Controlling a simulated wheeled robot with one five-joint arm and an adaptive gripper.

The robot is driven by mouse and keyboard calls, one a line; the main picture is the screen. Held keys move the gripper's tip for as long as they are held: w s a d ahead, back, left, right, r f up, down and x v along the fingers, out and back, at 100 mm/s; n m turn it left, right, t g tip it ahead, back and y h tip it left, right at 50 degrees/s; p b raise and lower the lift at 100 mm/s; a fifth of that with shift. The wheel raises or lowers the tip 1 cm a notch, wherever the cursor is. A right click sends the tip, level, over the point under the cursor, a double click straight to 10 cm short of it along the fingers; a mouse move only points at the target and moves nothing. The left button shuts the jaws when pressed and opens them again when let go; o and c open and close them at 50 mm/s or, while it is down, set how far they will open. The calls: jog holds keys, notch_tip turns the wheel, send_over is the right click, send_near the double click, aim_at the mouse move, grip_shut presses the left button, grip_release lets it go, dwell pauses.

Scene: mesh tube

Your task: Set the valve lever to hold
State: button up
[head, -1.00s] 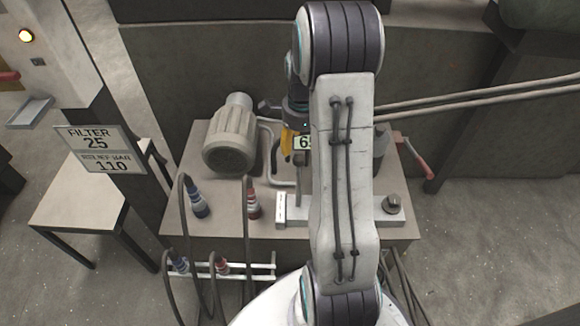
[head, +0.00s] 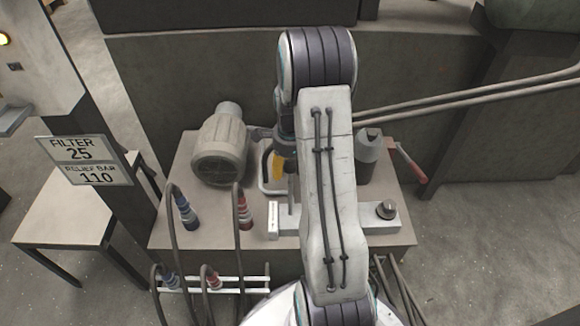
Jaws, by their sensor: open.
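A pale valve block (head: 290,220) with a white label plate at its left end lies on the bench top. A thin grey upright rod (head: 291,190) rises behind it, possibly the valve lever. A yellow piece (head: 278,166) shows just above and left of the rod; I cannot tell whether it is the lever's grip. My gripper (head: 278,148) is open, pointing down close by the yellow piece. My own arm hides most of it and the middle of the block. Contact between gripper and lever cannot be made out.
A ribbed motor (head: 220,150) stands left on the bench (head: 190,230). Hose couplings (head: 185,214) rise at the front left. A sign (head: 87,161) reads filter 25, relief bar 110.

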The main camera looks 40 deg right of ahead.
jog(key=shift+c, duration=0.4)
grip_shut()
jog(key=shift+d, duration=0.1)
